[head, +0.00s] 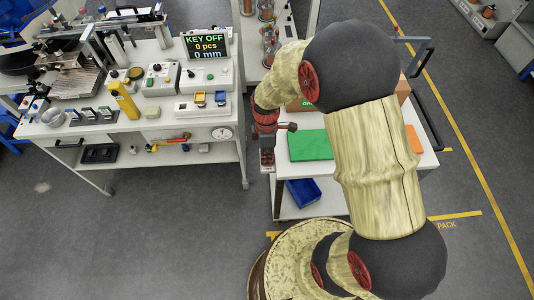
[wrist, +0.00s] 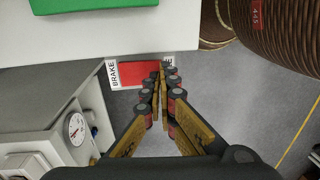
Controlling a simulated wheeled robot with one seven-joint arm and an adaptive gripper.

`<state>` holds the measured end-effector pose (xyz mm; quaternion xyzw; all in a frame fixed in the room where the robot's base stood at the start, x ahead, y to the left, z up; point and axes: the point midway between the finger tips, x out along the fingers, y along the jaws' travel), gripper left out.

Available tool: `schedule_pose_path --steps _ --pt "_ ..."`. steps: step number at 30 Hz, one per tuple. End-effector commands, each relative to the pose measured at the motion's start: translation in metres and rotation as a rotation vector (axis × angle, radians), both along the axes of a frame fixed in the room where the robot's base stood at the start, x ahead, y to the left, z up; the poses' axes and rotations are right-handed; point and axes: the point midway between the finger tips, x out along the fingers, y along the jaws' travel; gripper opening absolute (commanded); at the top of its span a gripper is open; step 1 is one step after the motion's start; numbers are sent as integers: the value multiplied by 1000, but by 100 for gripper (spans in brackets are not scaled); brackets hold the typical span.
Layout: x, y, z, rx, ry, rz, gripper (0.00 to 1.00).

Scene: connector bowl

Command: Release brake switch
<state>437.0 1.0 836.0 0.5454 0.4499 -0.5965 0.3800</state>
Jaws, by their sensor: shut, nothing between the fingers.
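A red panel (wrist: 138,74) with a white label reading BRAKE shows in the wrist view, at the edge of a white surface. A second white label on its right is partly covered by my fingers. My gripper (wrist: 162,70) is shut and empty, its fingertips overlapping the right part of the red panel in the picture. I cannot tell whether they touch it. In the head view my gripper (head: 267,160) hangs pointing down in the gap between the left bench and the right table. The brake switch's lever or position cannot be made out.

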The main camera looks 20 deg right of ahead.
Motion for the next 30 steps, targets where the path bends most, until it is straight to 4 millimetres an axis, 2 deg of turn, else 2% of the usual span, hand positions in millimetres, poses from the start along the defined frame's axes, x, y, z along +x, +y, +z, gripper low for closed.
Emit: schedule_pose_path --steps 11,16,30 --pt "0 0 -2 0 0 0 0" --pt "-4 1 -10 0 1 0 0" --pt "3 -1 -6 0 0 0 0"
